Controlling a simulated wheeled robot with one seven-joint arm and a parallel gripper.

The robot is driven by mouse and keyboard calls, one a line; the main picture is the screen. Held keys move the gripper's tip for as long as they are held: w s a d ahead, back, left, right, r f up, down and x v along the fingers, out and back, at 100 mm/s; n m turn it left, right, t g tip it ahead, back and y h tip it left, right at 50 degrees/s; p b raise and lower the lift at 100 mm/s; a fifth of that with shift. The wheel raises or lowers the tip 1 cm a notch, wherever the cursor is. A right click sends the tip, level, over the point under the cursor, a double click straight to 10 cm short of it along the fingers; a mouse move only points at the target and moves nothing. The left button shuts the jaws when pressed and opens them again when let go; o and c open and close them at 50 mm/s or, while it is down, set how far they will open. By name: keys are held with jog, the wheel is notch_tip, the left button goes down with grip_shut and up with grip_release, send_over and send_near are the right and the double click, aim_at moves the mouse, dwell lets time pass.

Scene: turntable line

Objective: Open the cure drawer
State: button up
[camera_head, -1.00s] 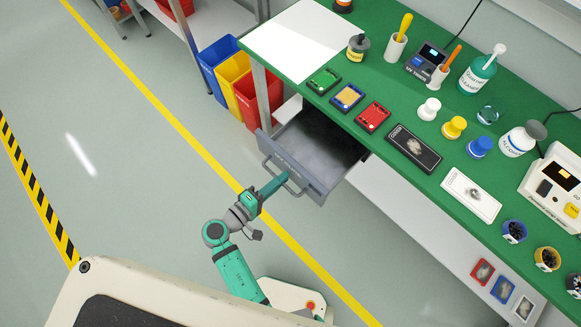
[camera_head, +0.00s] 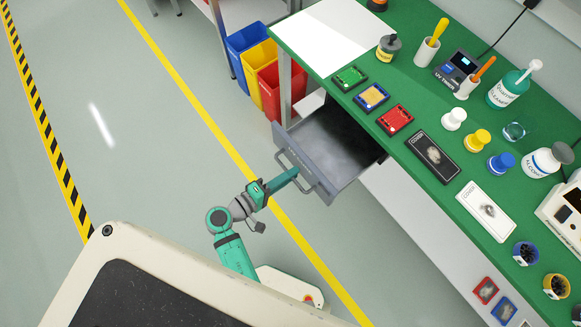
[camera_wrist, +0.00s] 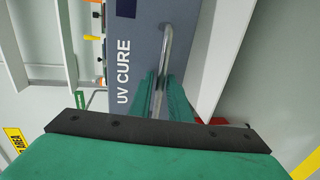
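The cure drawer (camera_head: 313,177) is a grey drawer under the green bench, and it is pulled out with its dark, empty-looking interior showing. Its front reads "UV CURE" in the wrist view (camera_wrist: 124,60). A metal bar handle (camera_wrist: 167,45) runs along that front. My gripper (camera_head: 294,173) is at the handle, in front of the drawer. In the wrist view, the green fingers of my gripper (camera_wrist: 161,88) lie close on both sides of the bar and appear shut on it.
The green bench (camera_head: 440,205) carries small coloured devices, bottles and cups above the drawer. Blue, yellow and red bins (camera_head: 246,50) stand left of the bench leg. The floor (camera_head: 150,180) in front of the drawer is clear, with a yellow line (camera_head: 190,95) across it.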

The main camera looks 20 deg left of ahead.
jog(key=v, duration=1)
jog(key=shift+s, duration=0.2)
jog(key=s+d+f+m+g+y, duration=0.35)
jog(key=s+d+f+y, duration=0.35)
jog(key=f, duration=0.3)
jog(key=d+r+m+t, duration=0.2)
jog(key=d+r+m, duration=0.2)
jog(key=r, duration=0.6)
jog(key=s+d+r+m+t, duration=0.1)
jog(key=d+r+m+t, duration=0.2)
jog(key=d+r, duration=0.4)
notch_tip(320, 180, up, 4)
jog(key=shift+s+f+m+y, duration=0.15)
jog(key=shift+s+m+y, duration=0.2)
jog(key=shift+m, duration=0.5)
